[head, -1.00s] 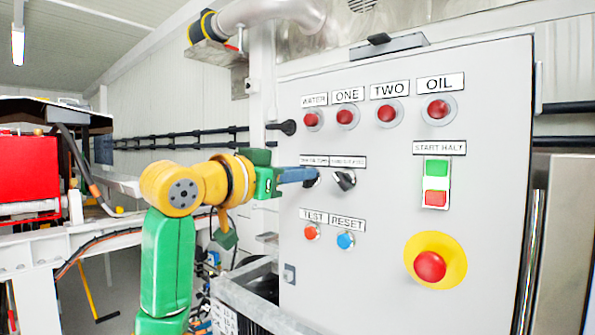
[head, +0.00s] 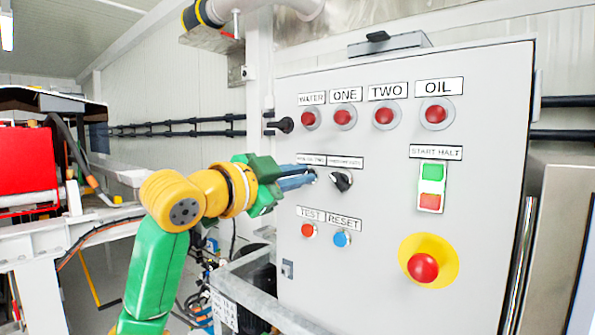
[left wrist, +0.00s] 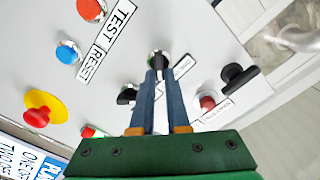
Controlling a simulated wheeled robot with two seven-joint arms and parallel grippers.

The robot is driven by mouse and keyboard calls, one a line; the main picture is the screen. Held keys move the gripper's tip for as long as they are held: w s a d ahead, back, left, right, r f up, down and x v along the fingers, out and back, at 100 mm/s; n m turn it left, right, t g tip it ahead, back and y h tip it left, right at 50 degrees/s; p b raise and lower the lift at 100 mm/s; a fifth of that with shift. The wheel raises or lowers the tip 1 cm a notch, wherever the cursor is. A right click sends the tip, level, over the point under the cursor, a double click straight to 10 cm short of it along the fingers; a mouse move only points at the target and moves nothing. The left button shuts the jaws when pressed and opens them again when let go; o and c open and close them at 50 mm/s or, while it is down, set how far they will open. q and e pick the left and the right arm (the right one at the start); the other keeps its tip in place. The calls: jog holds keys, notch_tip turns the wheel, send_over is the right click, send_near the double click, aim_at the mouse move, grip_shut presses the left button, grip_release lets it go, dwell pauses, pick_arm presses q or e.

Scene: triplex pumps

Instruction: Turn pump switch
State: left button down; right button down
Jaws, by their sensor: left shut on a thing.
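The grey control panel (head: 390,235) fills the right of the head view. Two black rotary switches sit side by side in its middle row. My left gripper (head: 308,177) reaches in from the left, and its blue-grey fingers are shut on the left rotary switch, mostly hidden in the head view. In the left wrist view the black knob of the left rotary switch (left wrist: 158,58) shows between the fingertips. The right rotary switch (head: 341,181) is free, its handle slanted. The small labels above both switches are too blurred to read. My right gripper is not in view.
Red lamps marked WATER, ONE, TWO and OIL (head: 435,114) line the top. TEST (head: 308,230) and RESET (head: 342,239) buttons lie below the switches. START HALT buttons (head: 431,187) and a red emergency button (head: 423,267) are at right. A black side handle (head: 284,125) sticks out at the panel's left edge.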

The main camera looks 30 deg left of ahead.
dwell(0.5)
pick_arm(q)
jog(key=c, duration=0.9)
grip_release()
jog(key=shift+w, duration=0.1)
jog(key=s+b, duration=0.2)
jog(key=s, duration=0.5)
jog(key=shift+a, duration=0.25)
